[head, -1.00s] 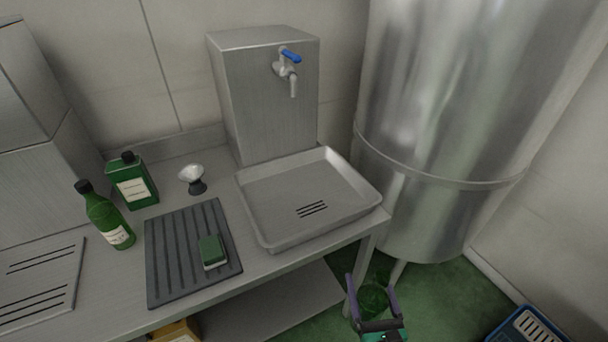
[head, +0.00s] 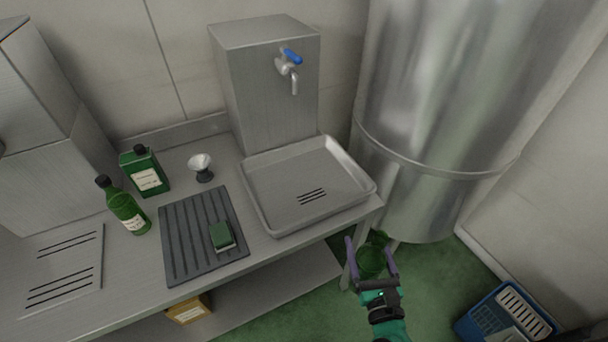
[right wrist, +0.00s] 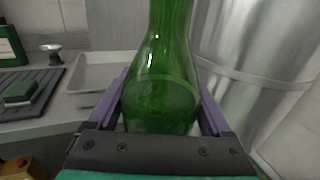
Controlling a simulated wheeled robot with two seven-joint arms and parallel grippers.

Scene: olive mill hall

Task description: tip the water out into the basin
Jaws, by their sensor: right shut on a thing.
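My right gripper (head: 371,262) is shut on a green glass bottle (head: 371,259). In the right wrist view the bottle (right wrist: 160,85) stands upright between the purple fingers; its top is cut off by the frame. The gripper and bottle are in front of the table's right end, to the right of and nearer than the basin (head: 262,217). The basin is a shallow grey metal tray with slots in its floor, and it also shows in the right wrist view (right wrist: 84,98). My left gripper is not in view.
A steel box with a blue-handled tap (head: 288,66) stands behind the basin. A ridged dark mat (head: 187,243) with a green sponge (head: 222,237), a second green bottle (head: 126,208) and a green canister (head: 145,172) are left. A large steel tank (head: 435,110) stands right.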

